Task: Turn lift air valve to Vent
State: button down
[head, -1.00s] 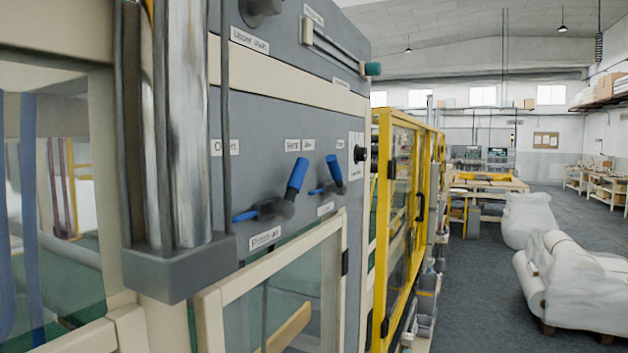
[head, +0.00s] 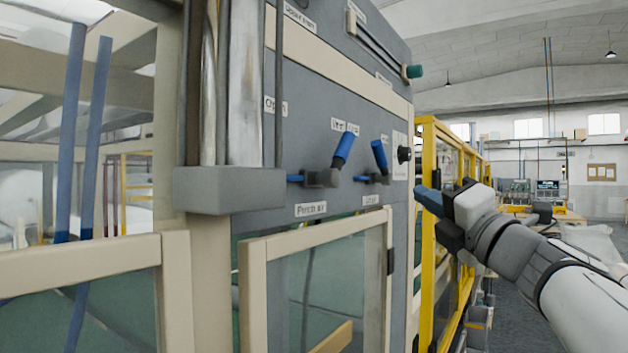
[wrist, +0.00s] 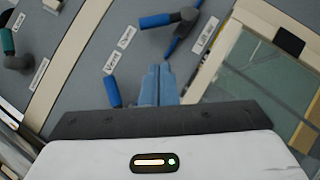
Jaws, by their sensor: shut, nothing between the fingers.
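The lift air valve (head: 376,162) is the right one of two blue-handled valves on the grey panel. Its blue handle tilts up and to the left in the head view; the small labels above are hard to read there. My gripper (head: 425,195) is shut and empty, to the right of this valve.
A black knob (head: 404,154) is at the panel's right edge. A framed clear guard (head: 325,270) is below; a yellow guard frame (head: 428,150) stands behind.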

aim_at(385, 162)
jog(key=shift+s+a+r+n+g+y, duration=0.15)
jog(key=shift+s+a+n+y, duration=0.15)
jog(key=shift+n, duration=0.3)
jog(key=shift+s+a+f+n+g+y, duration=0.15)
jog(key=shift+n+y, duration=0.25)
jog(key=shift+n, duration=0.2)
jog(key=shift+w+r, duration=0.1)
jog(key=shift+w, duration=0.05)
jog(key=p+x, duration=0.1)
jog(key=x, duration=0.3)
jog(key=d+p+x, duration=0.1)
jog(key=x, duration=0.3)
jog(key=r+p+x, duration=0.1)
jog(key=x, duration=0.3)
jog(key=shift+w+d+p, duration=0.1)
jog(key=shift+d+p, duration=0.15)
jog(key=shift+p, duration=0.15)
jog(key=shift+w+d+r, duration=0.25)
jog(key=shift+w+r, duration=0.1)
jog(key=shift+w, duration=0.15)
